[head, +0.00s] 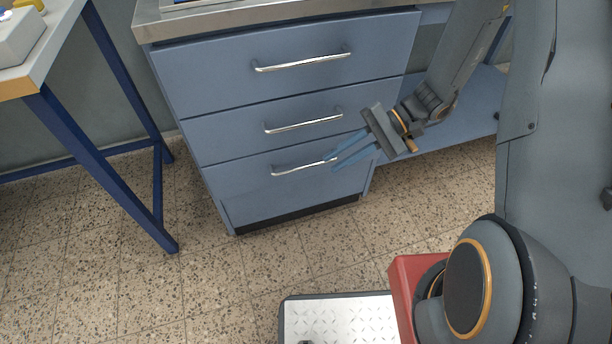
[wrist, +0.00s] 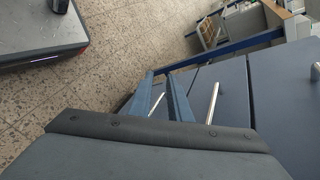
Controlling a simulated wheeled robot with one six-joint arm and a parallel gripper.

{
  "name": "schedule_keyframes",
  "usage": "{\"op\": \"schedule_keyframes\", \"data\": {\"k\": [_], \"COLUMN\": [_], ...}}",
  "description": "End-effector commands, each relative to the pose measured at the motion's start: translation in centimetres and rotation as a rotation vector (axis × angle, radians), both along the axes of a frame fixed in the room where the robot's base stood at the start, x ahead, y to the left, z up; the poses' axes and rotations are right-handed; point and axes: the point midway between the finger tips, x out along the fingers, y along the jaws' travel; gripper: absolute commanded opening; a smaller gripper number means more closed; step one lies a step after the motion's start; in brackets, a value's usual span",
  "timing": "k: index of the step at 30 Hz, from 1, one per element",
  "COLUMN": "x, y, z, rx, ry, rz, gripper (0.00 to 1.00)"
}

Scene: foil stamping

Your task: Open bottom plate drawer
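The blue cabinet has three stacked drawers, all looking shut. The bottom drawer (head: 240,185) has a silver bar handle (head: 298,168). My gripper (head: 329,164) is at the right end of this handle, coming in from the right, with its two blue fingers apart. In the wrist view, the fingers of my gripper (wrist: 160,76) are spread, and a pale bar that looks like the bottom handle (wrist: 157,104) shows between them. I cannot tell whether either finger touches it. The middle drawer handle (wrist: 212,102) lies to the right there.
The middle drawer (head: 230,127) and top drawer (head: 215,75) are above, under a metal-edged worktop (head: 220,20). A table with blue legs (head: 95,160) stands at the left. The speckled floor (head: 230,285) before the cabinet is clear.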

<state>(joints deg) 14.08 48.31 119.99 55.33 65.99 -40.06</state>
Motion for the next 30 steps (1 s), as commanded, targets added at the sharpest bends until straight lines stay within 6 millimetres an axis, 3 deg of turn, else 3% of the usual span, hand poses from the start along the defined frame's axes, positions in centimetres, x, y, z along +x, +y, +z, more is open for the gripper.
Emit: {"op": "schedule_keyframes", "data": {"k": [1,3,9,17,30], "x": [1.5,3.2,7.1,9.0,9.3], "y": [0.1,0.3,0.2,0.1,6.0], "z": [-3.1,-5.5,-10.6,-12.8,-14.0], "rx": [0.05,0.115,0.257,0.323,0.324], "ry": [0.004,-0.006,-0.044,-0.075,-0.075], "rz": [-0.037,-0.084,-0.202,-0.268,-0.266], "gripper": [0.17,0.17,0.17,0.17,0.17]}}
